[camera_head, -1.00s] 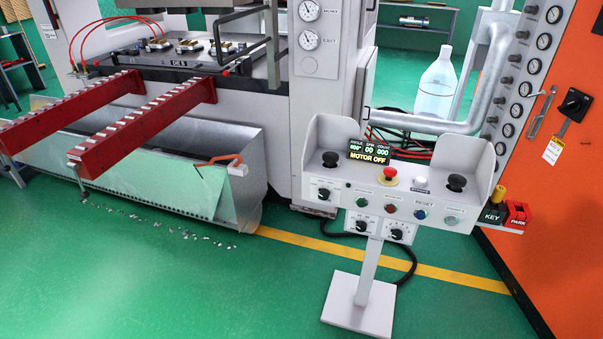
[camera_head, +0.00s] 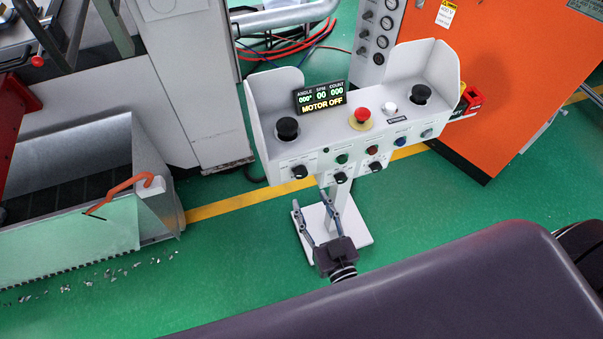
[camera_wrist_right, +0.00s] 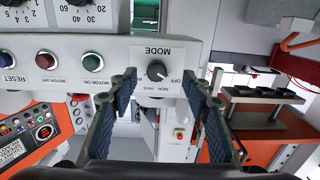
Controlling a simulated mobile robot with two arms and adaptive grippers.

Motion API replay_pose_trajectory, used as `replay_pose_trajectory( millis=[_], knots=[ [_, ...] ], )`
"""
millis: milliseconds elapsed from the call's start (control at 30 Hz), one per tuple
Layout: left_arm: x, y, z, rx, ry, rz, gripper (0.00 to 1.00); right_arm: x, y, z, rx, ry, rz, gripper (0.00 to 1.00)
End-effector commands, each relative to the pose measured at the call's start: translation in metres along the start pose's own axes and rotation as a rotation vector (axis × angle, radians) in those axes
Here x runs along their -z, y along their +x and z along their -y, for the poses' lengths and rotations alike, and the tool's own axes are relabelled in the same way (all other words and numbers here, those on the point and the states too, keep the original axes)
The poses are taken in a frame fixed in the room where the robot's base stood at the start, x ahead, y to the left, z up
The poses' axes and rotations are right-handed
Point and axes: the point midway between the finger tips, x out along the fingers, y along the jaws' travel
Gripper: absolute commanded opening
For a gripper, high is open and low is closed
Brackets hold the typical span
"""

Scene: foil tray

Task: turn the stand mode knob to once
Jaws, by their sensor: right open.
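The control stand (camera_head: 300,100) is a white console on a post, with a display reading MOTOR OFF. Its mode knob (camera_head: 299,171) is the black leftmost knob on the front face. In the right wrist view, which shows the panel upside down, the mode knob (camera_wrist_right: 156,70) sits under MODE lettering. Its white mark appears to lie on the OFF side, but is small. My right gripper (camera_head: 316,201) is open and empty, below the panel in the head view. In the wrist view its fingers (camera_wrist_right: 164,82) frame the knob from either side, apparently without touching. My left gripper is not in view.
Two more black knobs (camera_head: 340,178) and several coloured buttons (camera_head: 342,159) are close by on the panel. A red emergency button (camera_head: 361,115) and black palm buttons (camera_head: 287,128) are on top.

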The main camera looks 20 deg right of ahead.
Motion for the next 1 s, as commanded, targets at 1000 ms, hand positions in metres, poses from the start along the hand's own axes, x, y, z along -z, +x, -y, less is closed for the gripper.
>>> replay_pose_trajectory(
  millis=[1000],
  knots=[
    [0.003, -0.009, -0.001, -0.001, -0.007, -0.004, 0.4, 0.016, 0.079, -0.003, -0.015, 0.008, -0.029, 0.41]
  ],
)
